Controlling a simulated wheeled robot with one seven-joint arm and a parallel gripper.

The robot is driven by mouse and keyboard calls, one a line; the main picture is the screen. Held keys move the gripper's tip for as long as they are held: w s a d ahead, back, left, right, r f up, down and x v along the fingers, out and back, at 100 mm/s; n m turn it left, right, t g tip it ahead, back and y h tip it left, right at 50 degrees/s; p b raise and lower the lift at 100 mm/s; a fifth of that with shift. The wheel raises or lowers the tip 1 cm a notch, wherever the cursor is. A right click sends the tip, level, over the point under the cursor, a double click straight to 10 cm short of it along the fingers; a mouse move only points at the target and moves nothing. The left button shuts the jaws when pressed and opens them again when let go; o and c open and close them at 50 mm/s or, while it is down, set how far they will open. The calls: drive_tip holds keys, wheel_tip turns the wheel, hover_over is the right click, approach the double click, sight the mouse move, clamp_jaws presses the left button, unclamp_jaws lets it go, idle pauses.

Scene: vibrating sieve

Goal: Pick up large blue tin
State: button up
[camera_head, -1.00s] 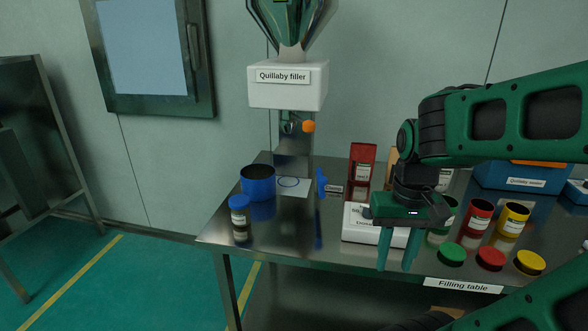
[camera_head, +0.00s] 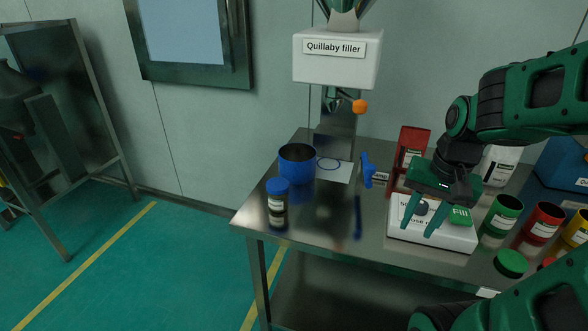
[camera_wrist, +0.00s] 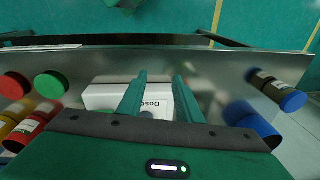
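A large open blue tin (camera_head: 297,166) stands upright on the steel table, left of the filler's plate. In the wrist view the blue tin (camera_wrist: 252,124) is at the right, partly cut by my gripper body. A smaller jar with a blue lid (camera_head: 277,203) stands just in front of it. My gripper (camera_head: 417,228) is open and empty, with fingers pointing down over the white dosing box, well to the right of the tin. In the wrist view my gripper (camera_wrist: 158,80) shows its two fingers apart with nothing between them.
The Quillaby filler (camera_head: 337,62) stands behind the tin, with a blue scoop-like tool (camera_head: 367,170) nearby. The white box (camera_head: 432,232) has a green Fill button. Green (camera_head: 501,216) and red (camera_head: 540,223) tins stand right. The table's left front corner is clear.

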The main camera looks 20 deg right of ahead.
drive_tip(key=w+a+f+m+t+y, duration=0.1)
drive_tip(key=w+a+m, duration=0.1)
drive_tip(key=w, duration=0.4)
drive_tip(key=w+a+f+m+t+y, duration=0.1)
drive_tip(key=w+a+m+t, duration=0.1)
drive_tip(key=w, duration=0.5)
drive_tip(key=w+a+f+m+t+y, duration=0.1)
drive_tip(key=w+a+m, duration=0.3)
drive_tip(key=w, duration=0.3)
drive_tip(key=shift+f+m+t+y, duration=0.3)
drive_tip(key=shift+f+m+y, duration=0.1)
drive_tip(key=shift+m, duration=0.1)
drive_tip(key=w+a+m+t+y, duration=0.2)
drive_tip(key=w+a+m, duration=0.1)
drive_tip(key=w+m, duration=0.25)
drive_tip(key=m+t+y, duration=0.1)
drive_tip(key=m+t, duration=0.2)
drive_tip(key=m, duration=0.3)
approach(282, 159)
drive_tip(key=x, duration=0.8)
drive_tip(key=shift+w+f, duration=0.3)
drive_tip(key=shift+d, duration=0.1)
clamp_jaws()
